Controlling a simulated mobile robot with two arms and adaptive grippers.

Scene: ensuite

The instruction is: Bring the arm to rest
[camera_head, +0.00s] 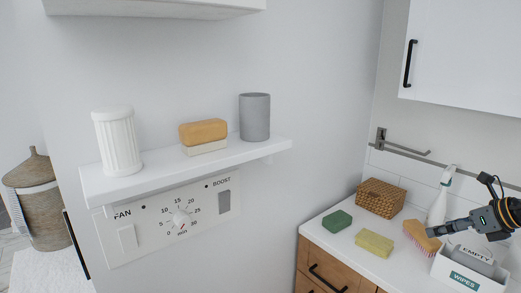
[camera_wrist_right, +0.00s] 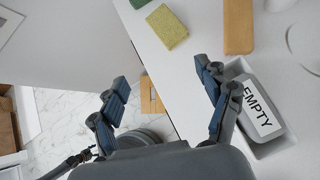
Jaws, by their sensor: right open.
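My right gripper (camera_head: 436,229) is at the right edge of the head view, over the counter near the white WIPES box (camera_head: 470,272). In the right wrist view its two fingers (camera_wrist_right: 162,76) are spread wide with nothing between them. The right finger is beside the grey container labelled EMPTY (camera_wrist_right: 262,112), which sits in the white box; I cannot tell whether they touch. My left gripper is in neither view.
The counter (camera_head: 333,249) holds a green sponge (camera_head: 337,221), a yellow sponge (camera_head: 374,243), a wooden brush (camera_head: 421,236), a wicker basket (camera_head: 381,197) and a white bottle (camera_head: 438,207). A wall shelf (camera_head: 222,160) and upper cabinet (camera_head: 464,58) project nearby.

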